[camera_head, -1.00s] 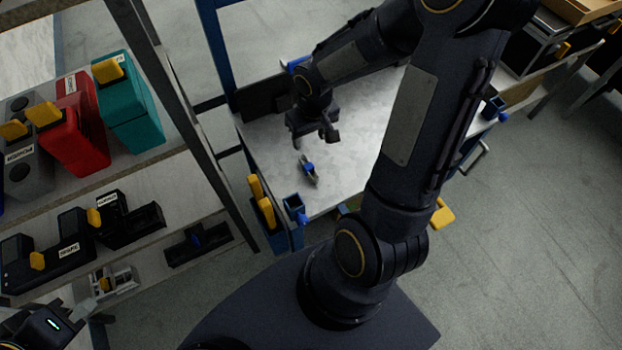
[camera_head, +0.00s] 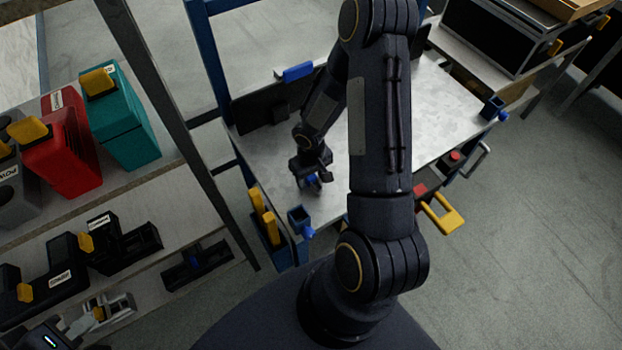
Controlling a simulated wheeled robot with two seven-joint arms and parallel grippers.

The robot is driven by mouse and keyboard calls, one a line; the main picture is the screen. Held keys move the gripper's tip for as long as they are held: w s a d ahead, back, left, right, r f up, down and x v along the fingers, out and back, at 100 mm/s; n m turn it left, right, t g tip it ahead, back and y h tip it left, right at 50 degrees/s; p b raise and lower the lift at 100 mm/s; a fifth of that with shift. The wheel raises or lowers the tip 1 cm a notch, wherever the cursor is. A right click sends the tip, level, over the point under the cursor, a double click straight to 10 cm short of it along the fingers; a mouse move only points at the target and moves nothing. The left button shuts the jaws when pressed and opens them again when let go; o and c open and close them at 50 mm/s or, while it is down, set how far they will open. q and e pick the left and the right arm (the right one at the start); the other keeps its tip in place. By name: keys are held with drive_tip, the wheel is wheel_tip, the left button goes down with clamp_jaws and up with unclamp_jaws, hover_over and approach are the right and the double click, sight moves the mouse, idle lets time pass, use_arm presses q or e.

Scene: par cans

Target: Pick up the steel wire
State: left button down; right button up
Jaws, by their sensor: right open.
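A small grey item with a blue middle, which seems to be the steel wire (camera_head: 312,181), lies on the metal worktable (camera_head: 262,152). My right gripper (camera_head: 313,177) points down over it with open fingers on either side. The gripper hides most of the item, and I cannot tell whether the fingers touch it.
A shelf rack on the left holds a teal bin (camera_head: 122,122), a red bin (camera_head: 62,148) and black holders (camera_head: 120,245). A blue cup (camera_head: 299,220) and yellow-handled tools (camera_head: 265,218) hang at the table's near edge. My right arm covers the table's middle.

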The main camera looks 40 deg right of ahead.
drive_tip(key=c, duration=1.1)
